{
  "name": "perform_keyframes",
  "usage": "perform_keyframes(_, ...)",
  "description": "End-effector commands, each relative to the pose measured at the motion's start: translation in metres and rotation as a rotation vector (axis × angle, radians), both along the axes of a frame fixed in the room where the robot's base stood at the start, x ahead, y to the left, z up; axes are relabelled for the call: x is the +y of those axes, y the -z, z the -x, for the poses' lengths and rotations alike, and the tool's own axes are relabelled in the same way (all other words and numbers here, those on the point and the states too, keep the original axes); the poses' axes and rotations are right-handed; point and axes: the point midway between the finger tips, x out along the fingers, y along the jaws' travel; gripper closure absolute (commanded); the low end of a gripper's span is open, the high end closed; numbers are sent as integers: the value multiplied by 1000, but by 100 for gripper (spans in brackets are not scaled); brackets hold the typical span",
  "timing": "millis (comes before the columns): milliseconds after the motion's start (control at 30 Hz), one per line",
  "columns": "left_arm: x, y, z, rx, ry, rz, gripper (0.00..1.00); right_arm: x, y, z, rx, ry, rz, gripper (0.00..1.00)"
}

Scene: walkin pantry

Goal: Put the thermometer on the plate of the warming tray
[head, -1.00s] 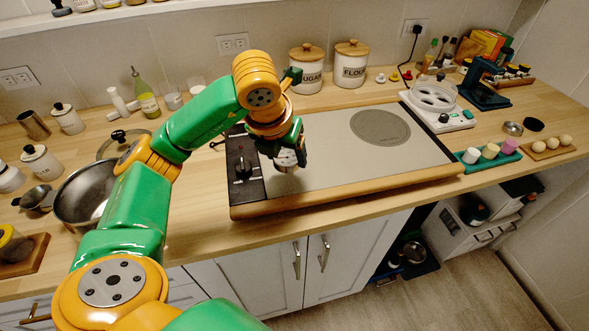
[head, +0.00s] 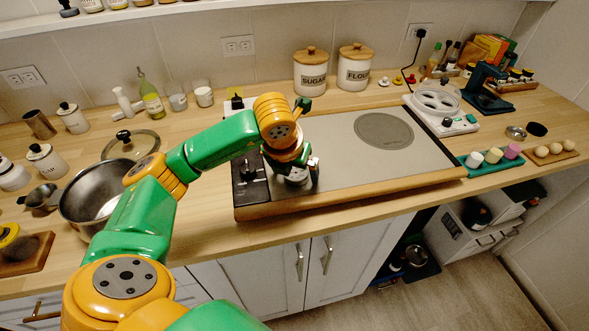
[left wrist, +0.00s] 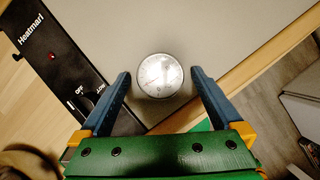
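The warming tray (head: 340,150) has a grey plate, a wooden front edge and a black control panel (head: 250,184) with a knob at its left. In the left wrist view, the thermometer (left wrist: 160,75) is a round white dial with a metal rim, over the front left part of the plate (left wrist: 200,25). My left gripper (left wrist: 160,73) is open around it, with a narrow gap at each finger. In the head view, my left gripper (head: 299,170) is low over the plate beside the panel, and the thermometer (head: 297,178) shows partly between its fingers. My right gripper is out of view.
A dark round mark (head: 383,130) lies on the plate's far part. Sugar (head: 311,75) and flour (head: 354,68) canisters stand behind the tray. A metal bowl (head: 80,205) is at left.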

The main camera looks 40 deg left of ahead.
Motion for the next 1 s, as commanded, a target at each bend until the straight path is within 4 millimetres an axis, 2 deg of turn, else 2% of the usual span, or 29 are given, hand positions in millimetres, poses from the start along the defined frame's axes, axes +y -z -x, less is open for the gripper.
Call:
perform_keyframes(133,0,-3,0,0,0,0,0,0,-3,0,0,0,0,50)
perform_keyframes(267,-2,-17,4,-6,0,2,0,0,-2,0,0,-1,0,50)
perform_keyframes(433,-6,-59,20,-8,3,0,0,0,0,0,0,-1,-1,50)
perform_keyframes(500,-7,-83,28,-9,1,-2,0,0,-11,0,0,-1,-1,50)
perform_keyframes(633,-10,-107,38,-6,0,-1,0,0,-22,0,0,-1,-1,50)
perform_keyframes(733,-11,-115,43,-4,0,-1,0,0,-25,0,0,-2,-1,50)
perform_keyframes(1000,-12,-115,45,0,-1,0,0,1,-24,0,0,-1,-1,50)
